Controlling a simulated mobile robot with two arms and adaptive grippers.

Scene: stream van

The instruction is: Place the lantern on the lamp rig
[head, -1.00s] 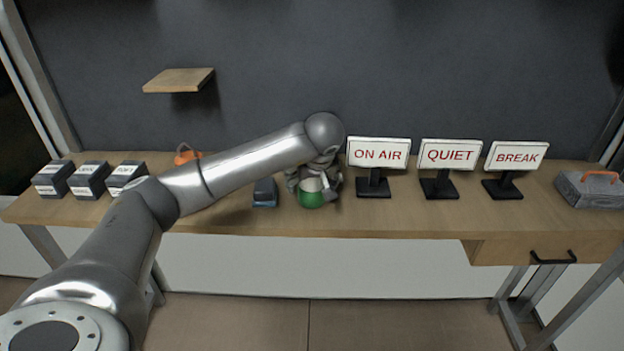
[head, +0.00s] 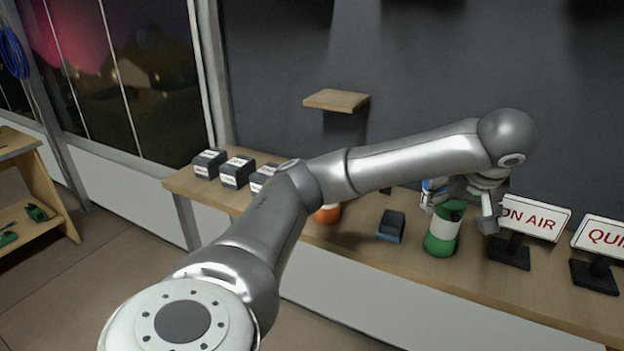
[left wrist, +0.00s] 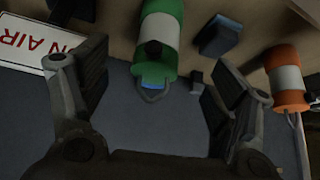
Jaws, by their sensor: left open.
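A green lantern with a white band (head: 443,232) stands upright on the wooden bench. In the left wrist view the green lantern (left wrist: 160,38) has its top end pointing toward the gap between the fingers. My left gripper (head: 464,200) is open and empty, at the lantern's upper part; contact cannot be told. It also shows in the left wrist view (left wrist: 165,98), fingers wide apart. An orange lantern with a white band (head: 327,214) stands further left, partly behind my arm, and shows in the left wrist view (left wrist: 287,78). Nothing is clearly identifiable as the lamp rig.
A dark blue block (head: 391,226) sits left of the green lantern. An ON AIR sign (head: 530,220) stands close on its right, then a QUIET sign (head: 603,240). Several labelled dark boxes (head: 237,171) line the bench's left end. A small empty wall shelf (head: 337,100) hangs above.

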